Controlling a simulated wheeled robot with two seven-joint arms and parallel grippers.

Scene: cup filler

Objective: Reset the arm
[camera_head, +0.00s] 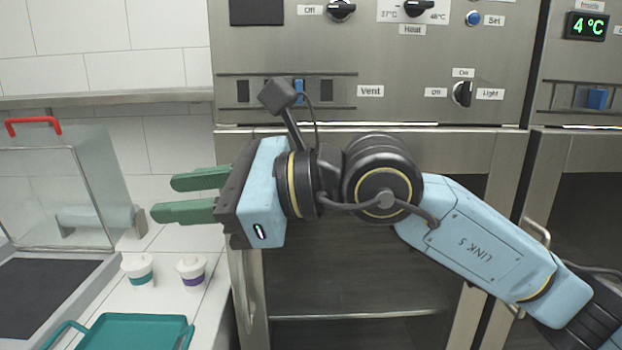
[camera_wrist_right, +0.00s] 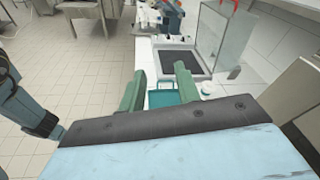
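My right arm comes in from the right in the head view, bent across the front of the steel cabinet (camera_head: 375,290). My right gripper (camera_head: 163,199) points left, with its two green fingers apart and nothing between them. It hangs in the air above the white counter. In the right wrist view the fingers of the right gripper (camera_wrist_right: 159,69) are also apart, with the counter seen beyond and between them. My left gripper does not show in the head view, and I cannot make it out in the wrist view.
Below the gripper stand two white cups, one with a teal band (camera_head: 138,270) and one with a purple band (camera_head: 191,270). A teal tray (camera_head: 135,330) lies in front. A glass-sided enclosure (camera_head: 95,185) with a red handle (camera_head: 33,126) is at left. Control knobs (camera_head: 341,10) line the cabinet top.

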